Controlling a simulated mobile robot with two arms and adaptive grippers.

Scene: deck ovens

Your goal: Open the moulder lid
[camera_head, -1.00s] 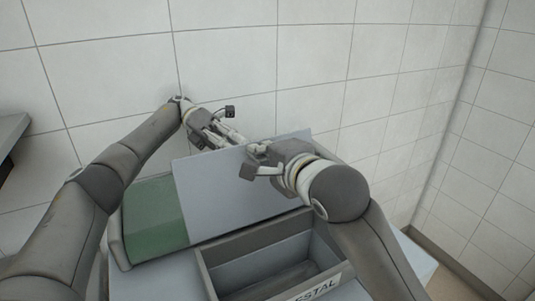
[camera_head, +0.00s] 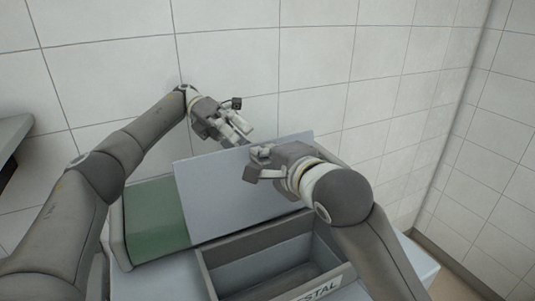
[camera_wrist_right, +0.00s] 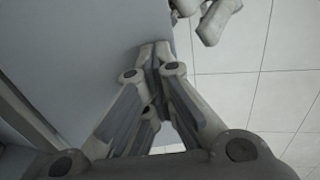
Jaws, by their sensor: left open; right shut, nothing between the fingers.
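The moulder lid (camera_head: 215,195) is a flat pale grey-blue panel, tilted up from the machine. The moulder's green surface (camera_head: 155,213) shows to its left. My left gripper (camera_head: 244,136) is open at the lid's upper edge, on the wall side; contact cannot be told. My right gripper (camera_head: 256,164) is shut and empty, over the near face of the lid by its upper edge. In the right wrist view the right fingertips (camera_wrist_right: 154,48) are together, beside the lid (camera_wrist_right: 85,60), and part of my left gripper (camera_wrist_right: 212,18) shows at the top.
A grey open box (camera_head: 268,236) with a partly hidden label ending in "STAL" sits in front of the lid. A tiled wall (camera_head: 300,60) stands close behind the moulder. A dark grey ledge (camera_head: 12,135) is at the far left.

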